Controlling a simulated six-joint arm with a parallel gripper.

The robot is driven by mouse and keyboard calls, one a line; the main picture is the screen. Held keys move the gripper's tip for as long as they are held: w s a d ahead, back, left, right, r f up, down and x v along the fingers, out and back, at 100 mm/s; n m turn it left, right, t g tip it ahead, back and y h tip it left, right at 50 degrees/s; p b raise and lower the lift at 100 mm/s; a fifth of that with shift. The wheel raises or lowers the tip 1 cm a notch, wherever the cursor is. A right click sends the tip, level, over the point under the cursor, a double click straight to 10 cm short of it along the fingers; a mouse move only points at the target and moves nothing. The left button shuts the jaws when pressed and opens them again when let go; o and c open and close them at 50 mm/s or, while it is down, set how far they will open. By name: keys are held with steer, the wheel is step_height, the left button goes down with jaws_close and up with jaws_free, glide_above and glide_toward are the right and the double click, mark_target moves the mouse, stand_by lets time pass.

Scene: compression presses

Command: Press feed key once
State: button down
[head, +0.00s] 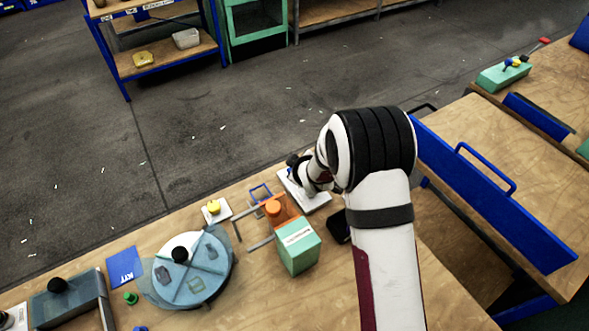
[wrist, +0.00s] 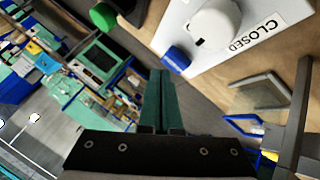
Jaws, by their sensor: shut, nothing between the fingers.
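None of the parts I see can be read for certain as the feed key. My gripper (wrist: 161,78) is shut and empty in the wrist view, its teal fingers together. Its tips point toward a white plate (wrist: 185,28) carrying a white round knob (wrist: 214,25), a CLOSED label (wrist: 262,32) and a blue cap (wrist: 175,59) at its corner. The fingertips appear just beside the blue cap; I cannot tell whether they touch. A green cap (wrist: 103,16) is to the upper left. In the head view my arm covers part of a white plate (head: 318,203) and hides the fingertips.
Near the arm stand an orange device (head: 279,210), a green box (head: 298,246) and a yellow button (head: 213,207) on a white base. A round blue-grey turntable (head: 205,277) with a black knob is at left. A blue-edged bench (head: 500,205) is at right.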

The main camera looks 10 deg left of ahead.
steer(key=shift+f, duration=0.25)
steer(key=shift+f, duration=0.5)
stand_by(0.8)
steer(key=shift+r, duration=0.9)
steer(key=shift+r, duration=2.55)
